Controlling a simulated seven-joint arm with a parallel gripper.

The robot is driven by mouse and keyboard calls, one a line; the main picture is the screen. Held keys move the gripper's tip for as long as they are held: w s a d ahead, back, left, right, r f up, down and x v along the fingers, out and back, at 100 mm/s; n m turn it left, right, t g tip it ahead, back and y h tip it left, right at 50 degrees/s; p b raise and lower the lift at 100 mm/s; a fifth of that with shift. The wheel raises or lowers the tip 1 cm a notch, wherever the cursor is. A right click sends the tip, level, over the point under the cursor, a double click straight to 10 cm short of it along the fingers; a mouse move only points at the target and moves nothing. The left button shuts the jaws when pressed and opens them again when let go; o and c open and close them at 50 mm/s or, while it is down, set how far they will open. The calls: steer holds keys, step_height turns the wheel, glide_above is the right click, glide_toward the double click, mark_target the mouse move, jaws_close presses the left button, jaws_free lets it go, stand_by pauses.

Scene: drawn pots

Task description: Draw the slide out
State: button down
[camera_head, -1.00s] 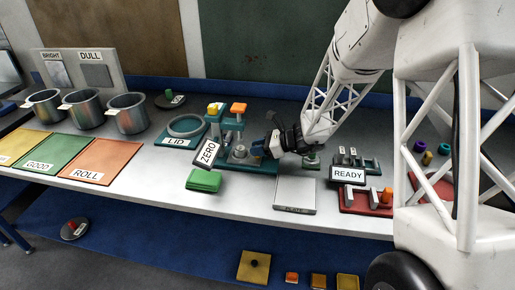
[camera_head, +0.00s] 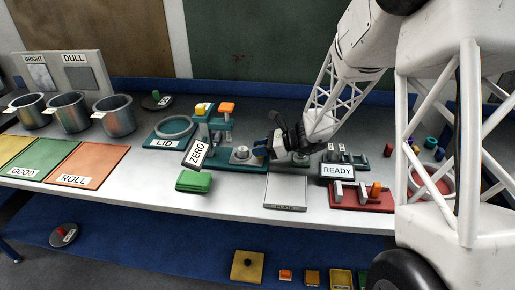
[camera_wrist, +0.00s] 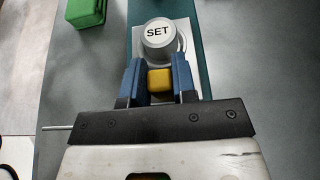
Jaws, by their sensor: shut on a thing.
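My gripper (camera_wrist: 158,80) has its blue fingers shut on a small yellow block (camera_wrist: 160,80), the grip at the slide's near end in the wrist view. Just beyond it, a grey cylinder (camera_wrist: 160,34) marked SET sits on the pale slide plate (camera_wrist: 180,22), over a teal base (camera_wrist: 200,50). In the head view, my gripper (camera_head: 266,147) is low at the right side of the teal fixture (camera_head: 228,128), with the cylinder (camera_head: 241,153) just left of the fingers. The yellow block is hidden there.
A ZERO sign (camera_head: 198,153) and green block (camera_head: 194,182) stand left of the fixture. A silver tray (camera_head: 285,192) lies in front of my gripper, with the READY stand (camera_head: 338,170) and a red rack (camera_head: 362,196) to the right. The bench front between green block and tray is clear.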

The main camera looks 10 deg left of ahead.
steer(key=c, duration=0.9)
jaws_free()
steer(key=shift+r, duration=0.1)
steer(key=shift+r, duration=1.65)
steer(key=s+d, duration=0.2)
steer(key=s, duration=0.3)
steer(key=s+d+r, duration=0.1)
steer(key=s+d, duration=0.1)
steer(key=s, duration=0.3)
steer(key=s+d, duration=0.1)
steer(key=s, duration=0.4)
steer(key=shift+d+r, duration=0.3)
steer(key=shift+d, duration=0.1)
